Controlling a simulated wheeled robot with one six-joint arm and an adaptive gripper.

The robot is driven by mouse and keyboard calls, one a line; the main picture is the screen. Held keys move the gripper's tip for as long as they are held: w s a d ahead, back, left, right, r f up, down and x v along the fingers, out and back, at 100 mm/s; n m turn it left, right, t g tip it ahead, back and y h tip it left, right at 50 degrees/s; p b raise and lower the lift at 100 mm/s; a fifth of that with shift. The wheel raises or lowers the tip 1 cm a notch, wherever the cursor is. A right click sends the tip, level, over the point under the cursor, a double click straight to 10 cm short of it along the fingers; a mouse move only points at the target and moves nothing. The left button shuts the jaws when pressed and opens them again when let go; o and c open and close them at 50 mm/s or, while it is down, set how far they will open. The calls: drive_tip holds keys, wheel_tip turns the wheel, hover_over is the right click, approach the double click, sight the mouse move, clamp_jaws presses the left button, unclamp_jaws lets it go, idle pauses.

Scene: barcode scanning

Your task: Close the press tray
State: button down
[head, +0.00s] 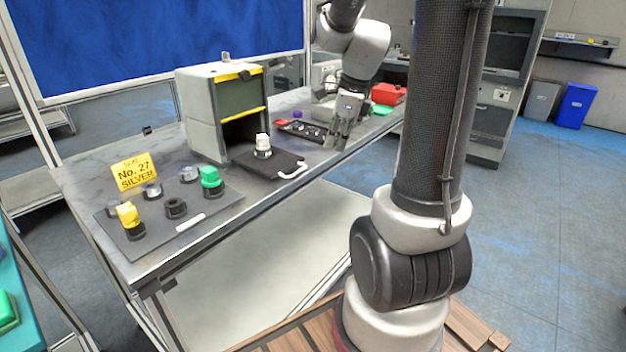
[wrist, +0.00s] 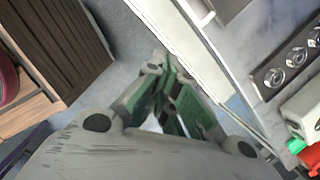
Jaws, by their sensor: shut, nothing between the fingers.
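The press (head: 205,125) is a grey box with yellow stripes and a dark opening, standing on the table. Its black tray (head: 275,168) is pulled out in front of the opening, with a white handle (head: 294,171) at its front edge. A pale cylindrical part on a dark base (head: 263,147) stands upright on the tray. My gripper (head: 334,143) is right of the tray and handle, apart from them, pointing down near the table's front edge. In the wrist view its green-padded fingers (wrist: 162,62) come together at the tips with nothing between them.
The table (head: 245,213) also bears a dark board (head: 145,238) with several coloured pieces and a yellow sign (head: 134,173) at left. Behind my gripper are a black button panel (head: 301,130) and a red box (head: 389,94). Open floor lies right of the table.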

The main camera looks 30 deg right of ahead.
drive_tip(key=w+a+f+m, duration=0.2)
drive_tip(key=w+f+m, duration=0.3)
drive_tip(key=f, duration=0.5)
drive_tip(key=shift+w+a+m, duration=0.3)
drive_tip(key=shift+w+m, duration=0.1)
drive_tip(key=shift+w, duration=0.55)
drive_tip(key=shift+w, duration=0.1)
